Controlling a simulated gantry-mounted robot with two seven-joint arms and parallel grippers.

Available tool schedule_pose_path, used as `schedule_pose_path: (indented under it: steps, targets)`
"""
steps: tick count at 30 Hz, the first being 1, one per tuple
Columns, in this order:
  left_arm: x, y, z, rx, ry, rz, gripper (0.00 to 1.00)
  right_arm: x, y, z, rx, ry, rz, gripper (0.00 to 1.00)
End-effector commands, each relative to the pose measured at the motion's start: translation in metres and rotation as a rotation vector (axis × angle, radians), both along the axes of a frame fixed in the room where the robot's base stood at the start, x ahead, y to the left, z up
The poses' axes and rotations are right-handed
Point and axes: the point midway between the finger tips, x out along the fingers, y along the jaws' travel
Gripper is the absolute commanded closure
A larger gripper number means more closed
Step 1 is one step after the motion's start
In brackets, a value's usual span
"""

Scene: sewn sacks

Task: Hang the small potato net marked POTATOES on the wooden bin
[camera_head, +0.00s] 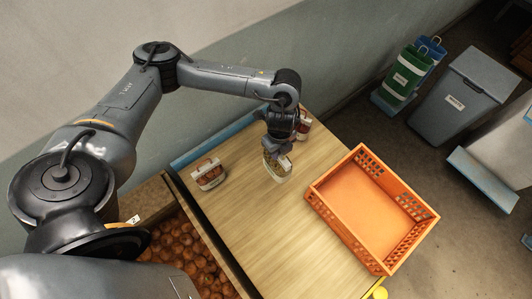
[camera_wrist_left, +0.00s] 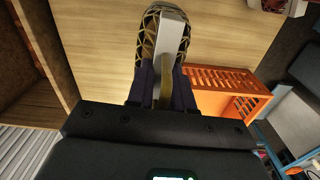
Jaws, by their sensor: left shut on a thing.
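My left gripper (camera_head: 279,148) is shut on a small net (camera_head: 277,170) with a pale label, and holds it above the wooden table. In the left wrist view the gripper (camera_wrist_left: 163,92) is shut on the tan handle of this net (camera_wrist_left: 150,38), whose mesh and white band show; the print cannot be read. The wooden bin (camera_head: 229,261) stands at the lower left beside the table, filled with round brown produce and partly hidden by my arm. In the left wrist view, wooden boards at the left (camera_wrist_left: 60,45) may be the bin. My right gripper is out of view.
A reddish net (camera_head: 209,176) stands on the table (camera_head: 240,220) at the left; another red-and-white pack (camera_head: 304,127) is behind my gripper. An orange crate (camera_head: 322,204) sits on the right. Grey and green bins (camera_head: 460,97) stand on the floor beyond.

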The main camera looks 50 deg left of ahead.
Motion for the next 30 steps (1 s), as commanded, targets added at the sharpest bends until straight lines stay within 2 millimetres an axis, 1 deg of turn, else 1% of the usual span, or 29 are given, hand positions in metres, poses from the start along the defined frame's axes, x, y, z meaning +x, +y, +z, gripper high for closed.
schedule_pose_path:
  steps: [1,5,9,13,16,20,30]
  targets:
    - [-0.006,0.007,-0.003,0.000,0.003,0.011,1.00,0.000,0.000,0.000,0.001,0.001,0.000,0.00]
    - [-0.016,0.021,-0.008,0.000,0.002,0.031,1.00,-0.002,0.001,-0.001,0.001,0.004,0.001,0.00]
    - [-0.029,0.041,-0.016,0.003,0.001,0.063,1.00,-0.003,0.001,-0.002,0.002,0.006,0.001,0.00]
    - [-0.040,0.051,-0.023,0.001,0.002,0.077,1.00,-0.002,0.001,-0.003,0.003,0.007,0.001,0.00]
    - [-0.045,0.057,-0.029,0.000,0.001,0.084,1.00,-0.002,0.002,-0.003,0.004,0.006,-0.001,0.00]
    - [-0.044,0.070,-0.039,0.001,0.001,0.087,1.00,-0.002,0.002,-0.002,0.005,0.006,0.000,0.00]
    - [-0.027,0.131,-0.077,0.002,0.000,0.087,1.00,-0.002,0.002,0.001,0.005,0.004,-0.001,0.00]
